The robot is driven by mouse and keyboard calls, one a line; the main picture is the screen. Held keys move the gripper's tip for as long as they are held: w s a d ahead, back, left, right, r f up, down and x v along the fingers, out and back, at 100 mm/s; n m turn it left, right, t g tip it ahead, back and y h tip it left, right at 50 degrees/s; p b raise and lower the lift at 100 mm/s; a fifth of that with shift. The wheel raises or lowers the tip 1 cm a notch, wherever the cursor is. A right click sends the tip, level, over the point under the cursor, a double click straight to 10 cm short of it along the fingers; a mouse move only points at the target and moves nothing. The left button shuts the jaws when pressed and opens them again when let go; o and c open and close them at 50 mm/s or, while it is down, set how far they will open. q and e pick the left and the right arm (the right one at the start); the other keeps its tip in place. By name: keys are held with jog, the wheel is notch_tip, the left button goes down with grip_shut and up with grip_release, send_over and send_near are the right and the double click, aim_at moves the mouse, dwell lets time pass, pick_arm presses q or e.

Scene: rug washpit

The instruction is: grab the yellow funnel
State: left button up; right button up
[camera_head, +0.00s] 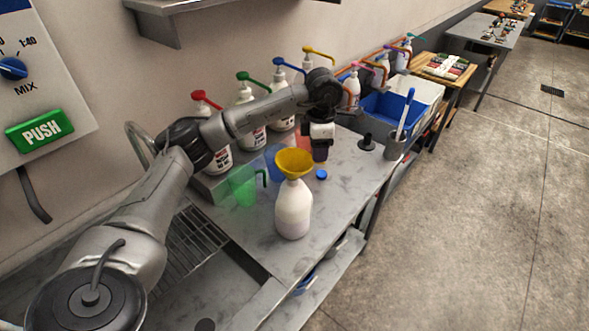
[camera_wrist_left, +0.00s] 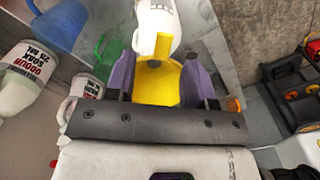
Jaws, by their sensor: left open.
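The yellow funnel (camera_head: 294,163) sits in the mouth of a white bottle (camera_head: 293,208) that stands upright on the counter. My left gripper (camera_head: 320,152) is low over the counter, just behind and to the right of the funnel. In the left wrist view, the purple-padded fingers of the left gripper (camera_wrist_left: 160,78) are apart, with the yellow funnel (camera_wrist_left: 157,86) showing between them. The white bottle (camera_wrist_left: 157,27) shows beyond it. I cannot tell whether either finger touches the funnel. My right gripper is not in view.
A translucent green jug (camera_head: 243,187) and a blue one stand left of the bottle. Pump bottles (camera_head: 217,157) line the wall. A blue cap (camera_head: 321,174) lies near the gripper. A grey cup (camera_head: 395,147) holding a brush stands right. The counter in front of the bottle is clear.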

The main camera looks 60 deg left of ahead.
aim_at(294, 163)
pick_arm(q)
jog(key=shift+d+f, duration=0.15)
jog(key=shift+f, duration=2.05)
grip_shut()
